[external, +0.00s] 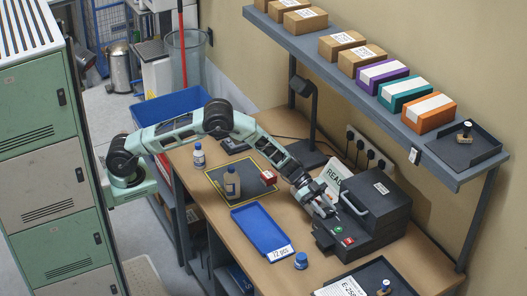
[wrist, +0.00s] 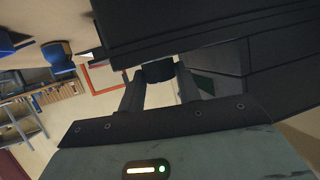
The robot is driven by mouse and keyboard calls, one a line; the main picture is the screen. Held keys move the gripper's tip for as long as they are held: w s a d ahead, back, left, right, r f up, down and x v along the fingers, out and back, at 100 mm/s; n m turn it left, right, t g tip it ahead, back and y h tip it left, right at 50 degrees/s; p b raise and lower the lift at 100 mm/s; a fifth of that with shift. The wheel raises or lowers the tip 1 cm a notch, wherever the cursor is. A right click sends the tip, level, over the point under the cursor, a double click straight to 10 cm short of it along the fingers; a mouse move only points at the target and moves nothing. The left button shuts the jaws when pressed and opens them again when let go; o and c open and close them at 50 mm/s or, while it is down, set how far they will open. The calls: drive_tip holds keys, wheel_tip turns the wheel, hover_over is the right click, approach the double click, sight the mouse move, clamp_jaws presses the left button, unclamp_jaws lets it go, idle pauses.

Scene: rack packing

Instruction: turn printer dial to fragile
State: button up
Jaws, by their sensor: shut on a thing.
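The black label printer (external: 385,192) stands on the right part of the bench, with a grey handle on its lid and a green and a red button on its front ledge. My gripper (external: 324,208) is at the printer's left front side. In the wrist view my gripper (wrist: 160,88) has its two fingers closed on a small dark dial (wrist: 158,71) against the printer's dark body (wrist: 190,25). The dial's markings and pointer are not readable in either view. In the external view the fingers hide the dial.
A blue tray (external: 262,232) with a label lies left of the printer, a blue cap (external: 301,260) near it. A shelf (external: 385,97) with boxes overhangs the back.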

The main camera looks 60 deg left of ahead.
drive_tip(key=o, duration=0.7)
drive_tip(key=shift+f, duration=0.1)
drive_tip(key=b+v, duration=0.2)
drive_tip(key=v, duration=1.5)
drive_tip(key=shift+s+a+r+b, duration=0.15)
drive_tip(key=shift+r+b, duration=0.1)
drive_tip(key=shift+b, duration=0.15)
